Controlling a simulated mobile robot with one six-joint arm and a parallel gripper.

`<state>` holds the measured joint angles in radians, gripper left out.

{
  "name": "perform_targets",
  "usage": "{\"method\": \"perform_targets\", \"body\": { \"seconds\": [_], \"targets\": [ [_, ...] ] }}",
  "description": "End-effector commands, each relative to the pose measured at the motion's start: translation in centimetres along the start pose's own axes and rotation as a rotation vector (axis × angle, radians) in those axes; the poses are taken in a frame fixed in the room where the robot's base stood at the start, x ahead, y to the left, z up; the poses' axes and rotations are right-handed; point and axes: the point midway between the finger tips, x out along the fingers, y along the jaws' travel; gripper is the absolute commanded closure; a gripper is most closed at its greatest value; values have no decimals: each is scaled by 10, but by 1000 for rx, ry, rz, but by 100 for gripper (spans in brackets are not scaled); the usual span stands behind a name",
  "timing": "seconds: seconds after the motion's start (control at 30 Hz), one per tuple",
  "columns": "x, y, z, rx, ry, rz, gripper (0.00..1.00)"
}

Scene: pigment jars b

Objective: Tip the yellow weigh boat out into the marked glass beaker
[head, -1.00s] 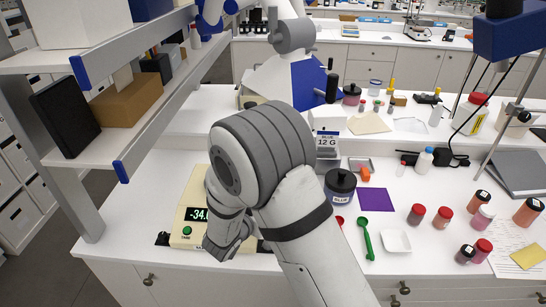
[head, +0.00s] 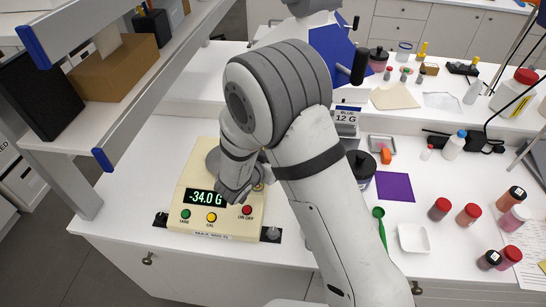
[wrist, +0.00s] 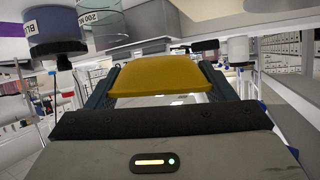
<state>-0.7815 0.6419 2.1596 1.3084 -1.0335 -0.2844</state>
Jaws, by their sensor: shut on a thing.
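In the wrist view my gripper (wrist: 162,70) is shut on the yellow weigh boat (wrist: 160,78), which lies between its two dark fingers. Its inside and any contents cannot be seen. A clear glass beaker (wrist: 100,18) with a "200 ML" mark shows at the wrist view's top edge, beyond the boat and to its left. It appears upside down in this view, as does the jar beside it. In the head view my gripper is mostly behind my forearm, over the balance (head: 190,218); the boat and the beaker are hidden there.
The balance reads -34.0 g. A dark-lidded blue jar (head: 361,165) stands right of my arm, partly hidden; it also shows in the wrist view (wrist: 55,32). A purple sheet (head: 395,187), green spoon (head: 380,228) and white dish (head: 413,239) lie further right. A shelf (head: 110,110) overhangs the left.

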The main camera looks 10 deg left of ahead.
Motion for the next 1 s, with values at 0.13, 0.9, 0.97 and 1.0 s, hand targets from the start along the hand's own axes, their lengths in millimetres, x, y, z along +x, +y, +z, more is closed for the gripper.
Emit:
{"method": "perform_targets", "body": {
  "seconds": [0.13, 0.9, 0.97, 1.0],
  "targets": [
    [2, 2, 4, 9, -9, -2, 49],
    [22, 17, 14, 146, -152, -52, 49],
    [23, 19, 12, 162, -169, -57, 49],
    [24, 20, 11, 172, -180, -62, 49]
  ]
}}
